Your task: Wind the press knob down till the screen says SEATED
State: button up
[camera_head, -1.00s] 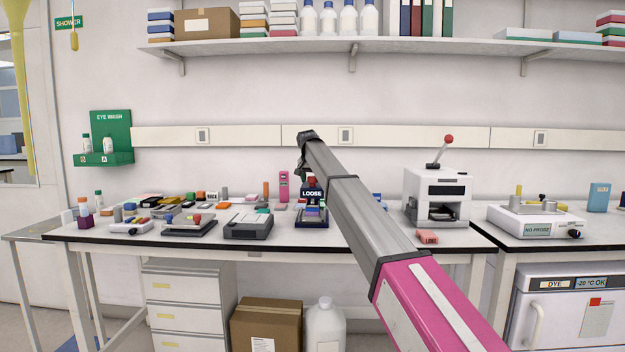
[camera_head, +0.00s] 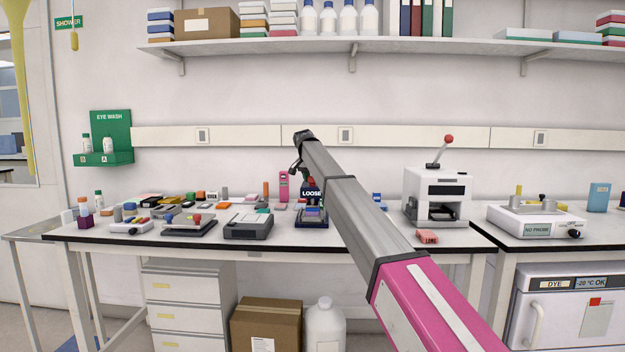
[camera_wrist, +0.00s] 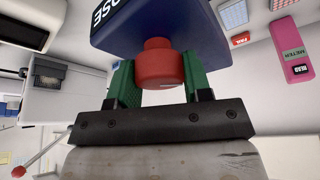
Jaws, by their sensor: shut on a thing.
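The press (camera_head: 312,219) stands on the bench, with a dark blue head and screen (camera_head: 311,193) that reads LOOSE. Its red knob (camera_wrist: 160,66) shows in the wrist view, on the underside of the dark blue head (camera_wrist: 150,25) as that picture is turned. My gripper (camera_wrist: 160,84) has its green fingers on both sides of the knob and is shut on it. In the head view my arm hides part of the press, and the gripper's fingertips cannot be made out there.
A white machine with a red-tipped lever (camera_head: 437,195) stands right of the press, with a red block (camera_head: 427,237) in front. A grey device (camera_head: 248,226) and several small items crowd the bench to the left. A pink meter (camera_head: 284,185) stands behind the press.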

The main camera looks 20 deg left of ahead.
jog(key=shift+m+h, duration=0.5)
jog(key=shift+m, duration=1)
jog(key=shift+g, duration=0.3)
jog(key=o, duration=0.9)
jog(key=v, duration=1)
jog(key=shift+s+a+r, duration=0.15)
jog(key=shift+r, duration=0.2)
